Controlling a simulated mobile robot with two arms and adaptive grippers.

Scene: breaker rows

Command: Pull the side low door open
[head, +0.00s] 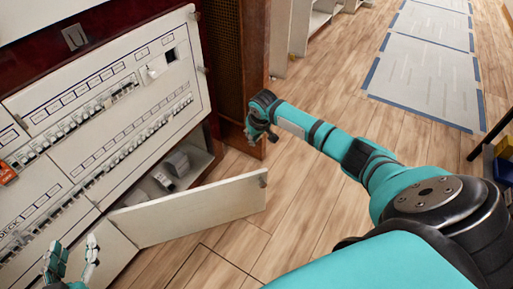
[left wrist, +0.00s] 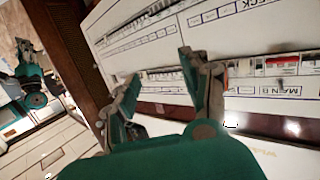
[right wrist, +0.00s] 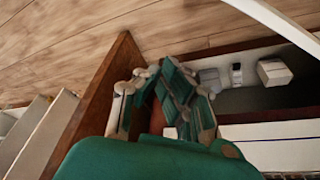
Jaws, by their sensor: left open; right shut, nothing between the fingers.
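The low white door (head: 195,210) at the bottom of the breaker panel stands swung outward, with a small latch (head: 263,178) at its free end. Behind it the low compartment (head: 196,160) is exposed. The door's edge crosses the upper right of the right wrist view (right wrist: 285,25). My right gripper (head: 258,132) is shut and empty, beside the wooden side post, above and apart from the door. My left gripper (head: 72,258) is open and empty at the lower left, in front of the panel; it also shows open in the left wrist view (left wrist: 155,68).
The white panel (head: 110,90) carries rows of breakers and printed labels. Small grey boxes (right wrist: 273,71) sit inside the low compartment. A brown wooden post (head: 240,75) stands right of the panel. Wood floor (head: 310,205) is clear around the door; taped sheets (head: 425,60) lie further back.

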